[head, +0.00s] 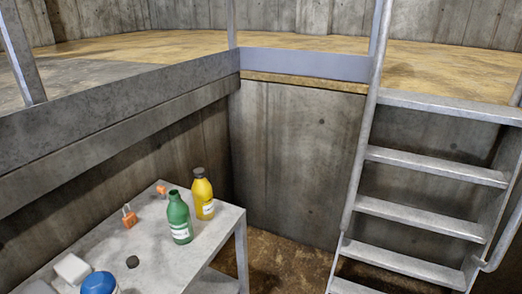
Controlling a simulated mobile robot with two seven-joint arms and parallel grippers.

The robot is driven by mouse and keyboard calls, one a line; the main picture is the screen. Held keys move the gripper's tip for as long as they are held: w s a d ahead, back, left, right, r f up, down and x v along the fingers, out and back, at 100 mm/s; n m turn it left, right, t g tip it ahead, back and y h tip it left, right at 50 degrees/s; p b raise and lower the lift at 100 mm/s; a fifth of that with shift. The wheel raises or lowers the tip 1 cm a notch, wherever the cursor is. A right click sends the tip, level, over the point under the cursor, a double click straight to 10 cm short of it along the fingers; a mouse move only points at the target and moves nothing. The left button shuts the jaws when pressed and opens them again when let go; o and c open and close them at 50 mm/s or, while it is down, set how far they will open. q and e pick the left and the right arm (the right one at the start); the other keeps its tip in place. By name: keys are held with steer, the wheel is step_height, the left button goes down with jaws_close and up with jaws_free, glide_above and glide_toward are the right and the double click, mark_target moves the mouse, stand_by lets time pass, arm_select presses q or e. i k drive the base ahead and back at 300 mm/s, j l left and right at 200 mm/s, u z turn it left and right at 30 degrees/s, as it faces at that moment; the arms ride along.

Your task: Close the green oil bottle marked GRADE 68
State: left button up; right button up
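A green bottle (179,219) with a white label stands upright on the grey table (218,226) in the head view. Its label is too small to read. No dark cap shows on its neck. A small dark round piece that looks like a cap (132,262) lies on the table in front of the bottle and to its left. Neither of my grippers is in view.
A yellow bottle (203,196) with a dark cap stands right beside the green one. Orange pieces (129,216), a white block (72,268) and a blue round object (99,284) are also on the table. A metal ladder (418,216) stands at the right.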

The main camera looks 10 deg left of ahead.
mark_target(178, 213)
steer(key=l+u, duration=0.15)
steer(key=u, duration=0.3)
steer(key=k+l+u, duration=0.1)
steer(key=u, duration=0.35)
steer(key=k+u, duration=0.15)
steer(key=u, duration=0.3)
